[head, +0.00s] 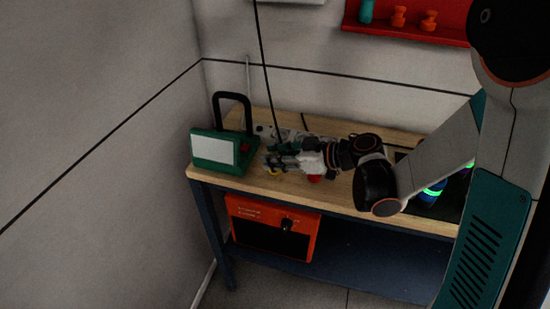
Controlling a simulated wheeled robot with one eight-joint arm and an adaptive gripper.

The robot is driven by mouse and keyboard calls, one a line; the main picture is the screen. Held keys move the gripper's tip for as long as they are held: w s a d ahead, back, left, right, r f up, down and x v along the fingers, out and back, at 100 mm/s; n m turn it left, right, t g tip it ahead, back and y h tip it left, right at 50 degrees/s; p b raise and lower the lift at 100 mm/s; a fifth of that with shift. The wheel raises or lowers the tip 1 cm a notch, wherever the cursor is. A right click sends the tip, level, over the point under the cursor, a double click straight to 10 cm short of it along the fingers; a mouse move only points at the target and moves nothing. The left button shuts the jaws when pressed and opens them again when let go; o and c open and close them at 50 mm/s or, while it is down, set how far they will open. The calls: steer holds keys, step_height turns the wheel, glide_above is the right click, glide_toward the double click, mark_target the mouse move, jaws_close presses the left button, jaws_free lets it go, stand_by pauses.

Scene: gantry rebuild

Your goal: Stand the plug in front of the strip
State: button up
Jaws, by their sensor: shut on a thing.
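My gripper (270,160) is over the left part of the wooden bench top, just right of the green lamp box. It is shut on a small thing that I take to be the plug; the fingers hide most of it. A small yellow patch (274,172) shows just below the fingertips. A pale grey piece (290,133), perhaps the strip, lies behind the gripper near the wall, partly hidden by it. I cannot make out its sockets. A black cord (266,65) hangs from above and runs down to the gripper area.
The green box (213,150) with a white panel and black handle stands at the bench's left end. A red thing (314,178) sits under my wrist. The bench top (235,178) has a bare front-left strip. Dark bottles with glowing bands (432,191) stand at right.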

steer(key=shift+f, duration=0.2)
steer(key=o, duration=1.1)
steer(key=shift+c, duration=0.2)
steer(key=shift+r, duration=0.15)
steer(key=shift+d+r, duration=0.2)
steer(key=p+v, duration=0.3)
steer(key=v, duration=0.8)
steer(key=shift+s+d, duration=0.2)
steer(key=shift+s, duration=0.05)
steer(key=shift+r, duration=0.15)
